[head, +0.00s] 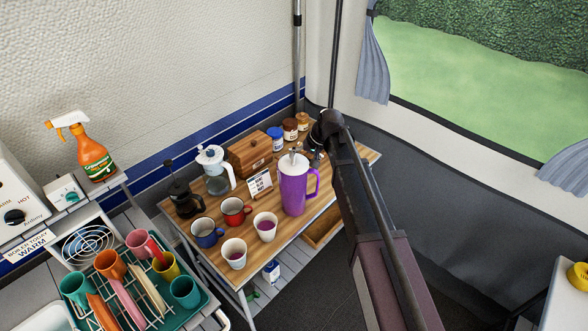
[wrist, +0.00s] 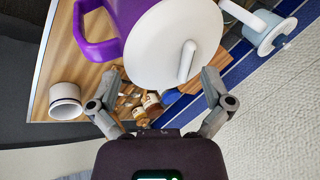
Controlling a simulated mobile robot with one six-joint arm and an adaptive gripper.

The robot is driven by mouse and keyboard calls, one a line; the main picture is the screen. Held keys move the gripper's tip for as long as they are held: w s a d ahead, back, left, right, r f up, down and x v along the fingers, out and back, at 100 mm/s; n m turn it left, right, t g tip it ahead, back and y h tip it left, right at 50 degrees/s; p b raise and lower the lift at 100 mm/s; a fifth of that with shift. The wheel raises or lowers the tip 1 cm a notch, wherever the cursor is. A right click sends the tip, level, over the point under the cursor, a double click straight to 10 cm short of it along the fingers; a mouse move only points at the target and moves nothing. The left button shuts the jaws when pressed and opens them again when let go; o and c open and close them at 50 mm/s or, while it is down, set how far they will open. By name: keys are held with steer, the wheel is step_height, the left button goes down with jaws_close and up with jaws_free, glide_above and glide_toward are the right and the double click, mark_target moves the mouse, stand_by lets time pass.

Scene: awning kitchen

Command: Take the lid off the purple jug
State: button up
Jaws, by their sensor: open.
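The purple jug (head: 293,190) stands upright on the wooden table, its handle to the right. Its round white lid (head: 292,161) sits on top. In the wrist view the white lid (wrist: 165,48) fills the upper middle, with a raised white grip bar (wrist: 187,61) on it, and the purple jug handle (wrist: 92,45) is at left. My gripper (wrist: 162,78) is open and empty, its two fingers spread below the lid in that picture, apart from the grip bar. In the head view my gripper (head: 316,156) is just right of the lid, partly hidden by my arm.
Jars (head: 290,129), a wooden box (head: 250,153) and a white press pot (head: 214,170) stand behind and left of the jug. A sign card (head: 260,185), two mugs and two purple-filled cups (head: 265,226) are close on its left. A white cup-like thing (wrist: 65,100) is near the table edge.

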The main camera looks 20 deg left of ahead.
steer(key=shift+a+f, duration=0.25)
steer(key=shift+f, duration=0.2)
stand_by(0.3)
steer(key=c, duration=0.7)
